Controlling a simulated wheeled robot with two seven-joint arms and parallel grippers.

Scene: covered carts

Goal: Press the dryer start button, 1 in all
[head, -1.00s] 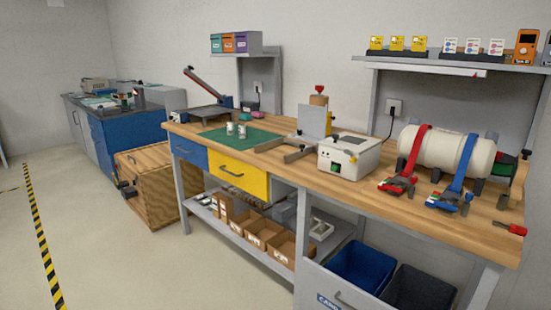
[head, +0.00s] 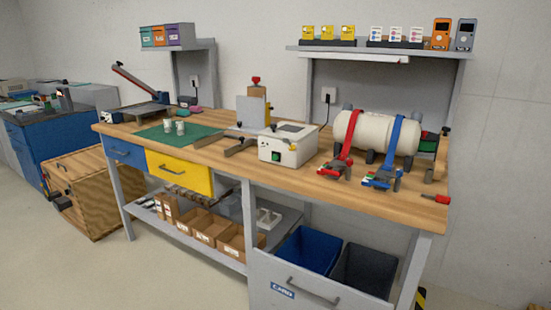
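No machine plainly recognisable as a dryer shows in the head view. A white box-shaped device (head: 288,145) with a dark panel on top stands on the wooden workbench (head: 230,163). A green button or switch (head: 275,156) is on its front face, and a small dark knob sits near its top edge. I cannot tell whether this device is the dryer. Neither of my grippers is in view.
A white cylindrical tank (head: 375,135) with red and blue straps stands on the bench's right part. A green mat (head: 165,140) lies at the left. A wooden crate (head: 85,190) stands on the floor left of the bench. Floor in front is clear.

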